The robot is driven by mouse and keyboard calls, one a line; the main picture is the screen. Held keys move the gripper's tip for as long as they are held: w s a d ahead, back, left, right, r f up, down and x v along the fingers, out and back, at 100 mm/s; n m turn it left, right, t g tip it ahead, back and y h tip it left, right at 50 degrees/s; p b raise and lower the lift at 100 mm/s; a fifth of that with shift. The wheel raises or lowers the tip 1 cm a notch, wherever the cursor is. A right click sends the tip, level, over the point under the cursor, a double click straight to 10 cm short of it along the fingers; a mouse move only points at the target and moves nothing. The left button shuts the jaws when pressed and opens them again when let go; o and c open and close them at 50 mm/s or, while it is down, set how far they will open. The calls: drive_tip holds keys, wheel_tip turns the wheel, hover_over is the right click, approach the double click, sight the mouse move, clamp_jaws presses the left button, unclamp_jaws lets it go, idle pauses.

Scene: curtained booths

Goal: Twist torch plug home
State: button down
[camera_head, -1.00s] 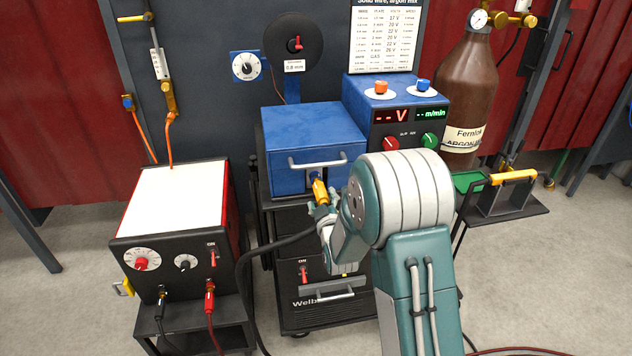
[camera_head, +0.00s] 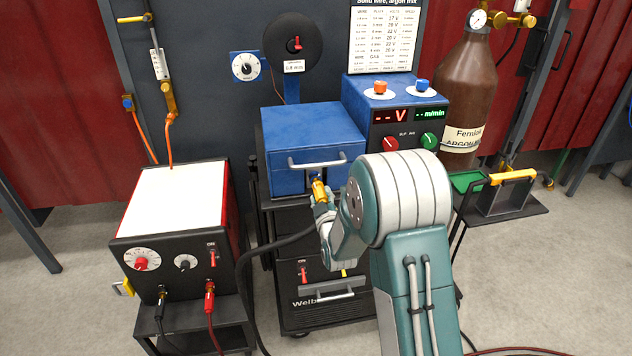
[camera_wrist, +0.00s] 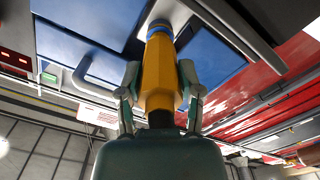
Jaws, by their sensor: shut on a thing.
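The torch plug (camera_head: 320,190) is a yellow-orange body with a black cable trailing from its rear. My gripper (camera_head: 322,203) is shut on the plug, one finger on each side, also seen in the wrist view (camera_wrist: 160,90). The socket is mostly hidden behind the plug, so I cannot tell how deep it sits.
A U-shaped handle (camera_head: 318,162) on the blue machine is just above the plug. A black-fronted power unit (camera_head: 180,240) stands to the left. A brown gas cylinder (camera_head: 468,100) and a small side shelf (camera_head: 500,200) are at the right. The black cable (camera_head: 262,246) loops down at left.

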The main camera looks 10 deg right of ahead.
drive_tip(key=m, duration=0.6)
drive_tip(key=shift+a, duration=0.1)
drive_tip(key=shift+c, duration=0.9)
unclamp_jaws()
drive_tip(key=shift+w, duration=0.1)
drive_tip(key=shift+m, duration=0.3)
drive_tip(key=s+r+g, duration=0.4)
drive_tip(key=s, duration=0.9)
drive_tip(key=s+r+g, duration=0.4)
drive_tip(key=s+r, duration=0.1)
drive_tip(key=s, duration=0.8)
drive_tip(key=s+r+g, duration=0.4)
drive_tip(key=s, duration=0.9)
drive_tip(key=shift+r, duration=0.2)
